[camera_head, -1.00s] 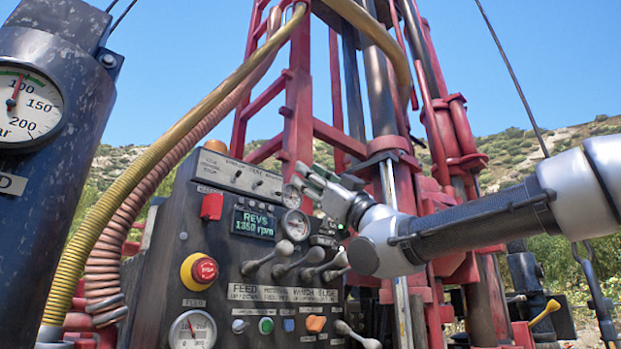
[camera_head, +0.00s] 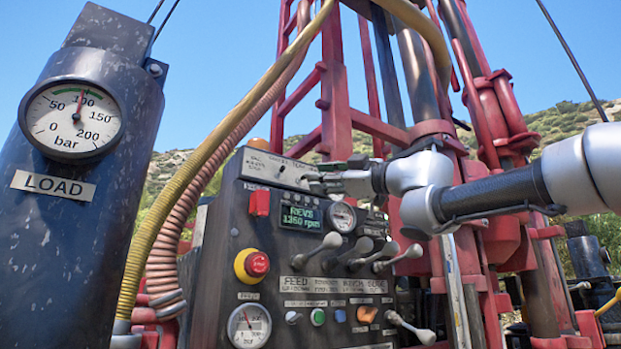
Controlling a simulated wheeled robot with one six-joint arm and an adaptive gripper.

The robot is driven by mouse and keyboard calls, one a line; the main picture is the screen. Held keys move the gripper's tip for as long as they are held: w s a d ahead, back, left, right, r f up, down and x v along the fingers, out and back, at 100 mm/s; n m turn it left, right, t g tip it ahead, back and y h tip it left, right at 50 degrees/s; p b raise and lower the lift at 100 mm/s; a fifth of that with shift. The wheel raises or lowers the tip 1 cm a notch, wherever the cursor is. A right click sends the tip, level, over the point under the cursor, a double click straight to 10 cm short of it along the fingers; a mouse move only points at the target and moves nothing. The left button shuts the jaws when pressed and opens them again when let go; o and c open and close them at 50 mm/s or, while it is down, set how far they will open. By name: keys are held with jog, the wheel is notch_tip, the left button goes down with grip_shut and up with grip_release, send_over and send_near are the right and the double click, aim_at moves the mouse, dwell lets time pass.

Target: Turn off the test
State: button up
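The black control panel (camera_head: 230,260) stands in the middle. Its sloped grey top strip (camera_head: 262,165) carries small toggle switches (camera_head: 281,168) with labels too small to read, so I cannot tell which one is the test switch. My gripper (camera_head: 316,180) reaches in from the right, its fingertips at the right part of this strip. It hides some of the strip, and contact with a switch cannot be made out. The fingers are seen edge-on, so their opening is unclear. The green display (camera_head: 300,216) shows REVS and about 1350 rpm.
A cylinder with a LOAD gauge (camera_head: 73,118) and yellow hose (camera_head: 190,168) flank the left. The red mast (camera_head: 336,90) rises behind.

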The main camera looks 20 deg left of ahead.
aim_at(302, 179)
jog(key=x, duration=0.4)
